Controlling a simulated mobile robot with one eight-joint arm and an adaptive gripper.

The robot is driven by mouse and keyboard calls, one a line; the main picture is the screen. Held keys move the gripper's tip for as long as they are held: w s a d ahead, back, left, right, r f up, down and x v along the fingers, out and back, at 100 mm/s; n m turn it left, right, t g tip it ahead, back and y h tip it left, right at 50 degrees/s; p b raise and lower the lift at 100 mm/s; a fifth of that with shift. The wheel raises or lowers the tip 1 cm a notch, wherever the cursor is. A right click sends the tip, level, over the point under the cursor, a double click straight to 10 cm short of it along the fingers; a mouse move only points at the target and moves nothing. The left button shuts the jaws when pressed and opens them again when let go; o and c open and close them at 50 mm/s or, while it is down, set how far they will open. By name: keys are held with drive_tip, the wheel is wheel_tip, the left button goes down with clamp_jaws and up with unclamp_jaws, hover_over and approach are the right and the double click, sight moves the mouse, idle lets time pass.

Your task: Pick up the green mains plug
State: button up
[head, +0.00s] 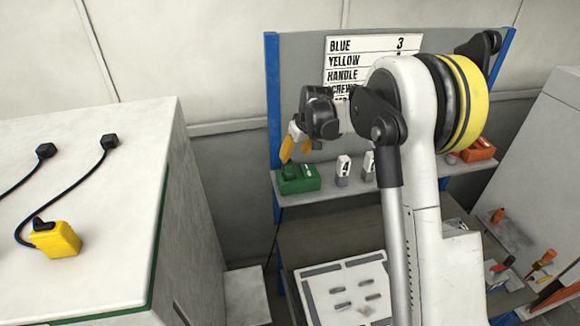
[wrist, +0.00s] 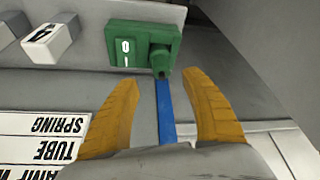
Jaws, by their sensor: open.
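The only green object I see is a green block (head: 297,178) at the left end of the back shelf. In the wrist view the green block (wrist: 127,42) has a white "0 I" mark and a darker green knob-like part on its right. No cord shows on it, and I cannot tell that it is a mains plug. My gripper (head: 296,148) is above it in the head view, fingers pointing down. In the wrist view my gripper (wrist: 158,82) is open and empty, the block beyond its fingertips. A yellow plug-like block (head: 55,240) with a black cord lies on the white cabinet.
The white cabinet top (head: 120,220) also bears a second black cord, which leaves the left edge. Grey numbered blocks (head: 343,170) stand beside the green block. A blue post (head: 272,100) borders the shelf's left end. A white tray (head: 345,268) lies below.

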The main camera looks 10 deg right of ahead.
sight(290, 163)
drive_tip(key=p+x, duration=0.1)
drive_tip(key=x, duration=0.3)
drive_tip(key=p+x, duration=0.1)
drive_tip(key=x, duration=0.3)
drive_tip(key=shift+w+a+f, duration=0.1)
drive_tip(key=shift+w, duration=0.2)
drive_tip(key=shift+s, duration=0.1)
clamp_jaws()
